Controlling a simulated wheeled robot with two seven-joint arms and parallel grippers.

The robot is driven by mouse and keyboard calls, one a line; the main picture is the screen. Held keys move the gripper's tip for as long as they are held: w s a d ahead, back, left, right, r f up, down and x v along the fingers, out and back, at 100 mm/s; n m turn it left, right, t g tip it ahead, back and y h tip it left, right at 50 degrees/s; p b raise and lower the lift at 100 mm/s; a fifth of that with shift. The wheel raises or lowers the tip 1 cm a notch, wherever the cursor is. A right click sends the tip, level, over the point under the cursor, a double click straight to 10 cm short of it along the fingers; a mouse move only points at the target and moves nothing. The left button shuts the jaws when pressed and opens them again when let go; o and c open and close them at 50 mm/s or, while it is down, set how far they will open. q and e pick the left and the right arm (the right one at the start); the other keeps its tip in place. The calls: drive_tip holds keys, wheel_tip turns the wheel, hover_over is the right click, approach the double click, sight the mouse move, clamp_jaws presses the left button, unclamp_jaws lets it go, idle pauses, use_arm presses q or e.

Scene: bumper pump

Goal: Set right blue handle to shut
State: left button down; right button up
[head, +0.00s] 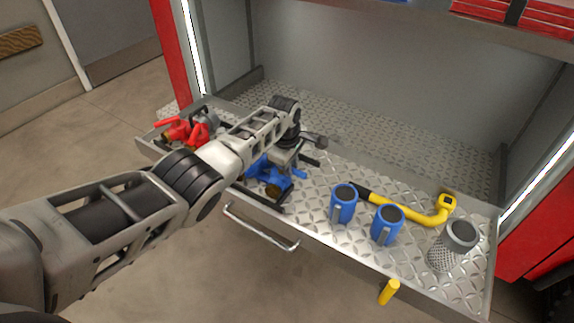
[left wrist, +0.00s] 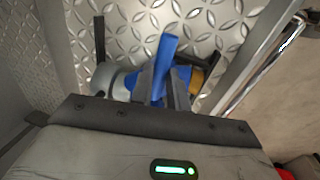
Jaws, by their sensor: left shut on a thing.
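The blue valve (head: 265,171) stands on the diamond-plate drawer, partly hidden under my left arm and gripper. A short blue arm of it shows at its right. My left gripper (head: 285,166) reaches down over the valve from above. In the left wrist view, a blue handle (left wrist: 165,55) lies between the dark fingers of the left gripper (left wrist: 165,85), which are shut on it. The fingers and gripper body hide part of the handle and valve body. Which of the valve's handles this is, I cannot tell for sure. My right gripper is not in view.
A red valve (head: 185,130) stands at the drawer's left end. Two blue cylinders (head: 343,205) (head: 386,226), a yellow bent tool (head: 415,212) and a grey mesh strainer (head: 452,248) stand to the right. A drawer handle (head: 262,232) runs along the front.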

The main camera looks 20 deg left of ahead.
use_arm(q)
drive_tip(key=shift+w+a+r, duration=0.1)
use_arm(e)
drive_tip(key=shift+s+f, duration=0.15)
use_arm(q)
drive_tip(key=c, duration=1.3)
unclamp_jaws()
drive_tip(key=shift+c, duration=0.2)
